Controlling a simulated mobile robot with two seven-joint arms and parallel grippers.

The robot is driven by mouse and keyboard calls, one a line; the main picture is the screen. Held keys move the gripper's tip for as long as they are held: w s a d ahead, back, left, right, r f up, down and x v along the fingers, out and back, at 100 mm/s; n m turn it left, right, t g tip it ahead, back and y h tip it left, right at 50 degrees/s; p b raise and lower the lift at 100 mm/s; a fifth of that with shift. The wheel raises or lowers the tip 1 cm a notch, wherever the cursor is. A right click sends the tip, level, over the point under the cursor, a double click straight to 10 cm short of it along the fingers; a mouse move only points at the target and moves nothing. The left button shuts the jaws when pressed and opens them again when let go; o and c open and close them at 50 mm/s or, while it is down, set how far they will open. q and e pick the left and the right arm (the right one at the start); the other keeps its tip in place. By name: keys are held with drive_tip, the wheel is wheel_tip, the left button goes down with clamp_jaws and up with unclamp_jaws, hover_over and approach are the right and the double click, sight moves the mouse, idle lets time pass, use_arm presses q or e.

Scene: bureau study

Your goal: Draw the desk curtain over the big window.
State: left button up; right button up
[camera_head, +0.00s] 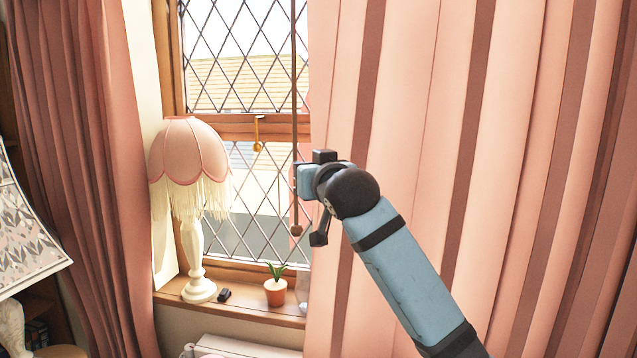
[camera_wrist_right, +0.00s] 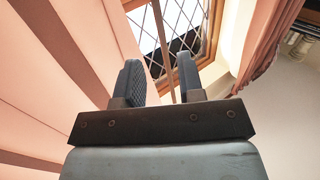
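A pink striped curtain (camera_head: 410,110) hangs over the right part of the big window (camera_head: 240,70), and the window's left part is uncovered. A thin brown rod (camera_head: 295,100) with a knob at its lower end hangs at the curtain's left edge. My right gripper (camera_head: 300,182) is at this rod, in front of the window. In the right wrist view my right gripper (camera_wrist_right: 160,62) has its fingers apart, and the rod (camera_wrist_right: 164,50) shows in the gap between them. I cannot tell whether either finger touches it. The curtain (camera_wrist_right: 60,90) fills the left of that view. My left gripper is not in view.
A fringed pink lamp (camera_head: 188,155), a small potted plant (camera_head: 275,285) and a small black object (camera_head: 224,294) stand on the windowsill (camera_head: 240,305). Another pink curtain (camera_head: 85,150) hangs at the left. A second patterned lampshade (camera_head: 25,235) is at the left edge.

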drive_tip(key=v, duration=0.4)
drive_tip(key=s+d+f+m+g+h+p, duration=0.1)
drive_tip(key=s+d+f+g, duration=0.2)
drive_tip(key=f, duration=1.4)
drive_tip(key=s+d+f+p, duration=0.25)
drive_tip(key=d+f, duration=0.25)
drive_tip(key=f, duration=1.2)
drive_tip(key=s+d+f+g, duration=0.1)
drive_tip(key=s+d+f, duration=0.2)
drive_tip(key=s+f, duration=0.4)
drive_tip(key=s+d+f+g+h+p, duration=0.1)
drive_tip(key=s+d+f, duration=0.2)
drive_tip(key=s+f, duration=0.4)
drive_tip(key=s+d+f+g+h+p, duration=0.1)
drive_tip(key=s+d+f, duration=0.3)
drive_tip(key=s, duration=1.2)
wheel_tip(320, 180, down, 4)
drive_tip(key=shift+s+f, duration=0.15)
drive_tip(key=shift+s, duration=0.1)
